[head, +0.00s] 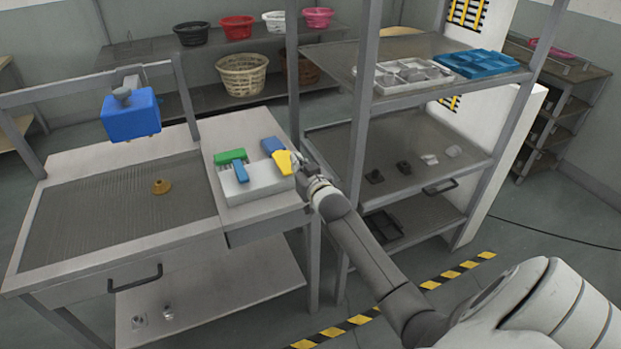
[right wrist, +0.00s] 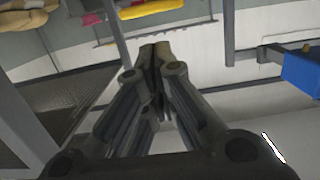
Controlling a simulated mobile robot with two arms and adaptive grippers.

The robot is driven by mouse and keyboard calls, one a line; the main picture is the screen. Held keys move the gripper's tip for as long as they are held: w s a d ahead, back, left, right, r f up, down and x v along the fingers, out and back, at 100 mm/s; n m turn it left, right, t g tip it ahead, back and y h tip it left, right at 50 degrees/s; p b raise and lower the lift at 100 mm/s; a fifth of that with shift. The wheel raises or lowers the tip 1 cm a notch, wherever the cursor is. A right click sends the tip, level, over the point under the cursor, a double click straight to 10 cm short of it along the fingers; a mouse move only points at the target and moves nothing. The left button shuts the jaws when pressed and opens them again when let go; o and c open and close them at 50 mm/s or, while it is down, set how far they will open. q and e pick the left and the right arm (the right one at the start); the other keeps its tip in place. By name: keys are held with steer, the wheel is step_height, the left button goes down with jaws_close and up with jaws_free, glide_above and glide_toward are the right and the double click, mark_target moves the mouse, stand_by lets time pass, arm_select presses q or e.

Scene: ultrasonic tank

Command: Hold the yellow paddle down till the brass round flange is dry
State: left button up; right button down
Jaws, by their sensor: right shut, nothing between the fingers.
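The brass round flange (head: 161,187) sits on the ribbed grey surface of the bench, left of the control box; whether it is wet or dry cannot be told. The yellow paddle (head: 283,163) is at the right end of the white control box (head: 256,187). My right gripper (head: 300,164) is shut and empty, right beside the yellow paddle; whether it touches or presses it cannot be told. Its closed fingers (right wrist: 157,62) fill the middle of the right wrist view, where the paddle cannot be made out. My left gripper is not in view.
A blue block (head: 131,115) hangs from a frame above the bench, near the flange. A green paddle (head: 230,156) and blue pieces are also on the control box. A metal shelf rack (head: 361,130) with trays stands close right of my right gripper.

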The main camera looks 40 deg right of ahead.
steer(key=f+b+v, duration=0.1)
steer(key=v, duration=0.7)
steer(key=shift+f, duration=0.15)
steer(key=s+a+f+n+g+y, duration=0.1)
steer(key=s+a+f+g, duration=0.3)
steer(key=f, duration=0.9)
steer(key=s+a+f+g+y, duration=0.15)
steer(key=s+f, duration=0.45)
steer(key=f, duration=0.6)
steer(key=s+a+f+n+g, duration=0.1)
steer(key=s+a+f+g, duration=0.35)
steer(key=f, duration=0.85)
steer(key=s+a+f+n+g, duration=0.1)
steer(key=s+f, duration=0.4)
steer(key=s, duration=0.6)
steer(key=s+a+f+n+g, duration=0.1)
steer(key=s+f, duration=0.5)
steer(key=s, duration=0.6)
steer(key=s+a+f+n+g+y, duration=0.1)
steer(key=s+a+f+g, duration=0.2)
steer(key=s, duration=0.9)
step_height(320, 180, down, 4)
steer(key=shift+a+r, duration=0.25)
steer(key=shift+a, duration=0.75)
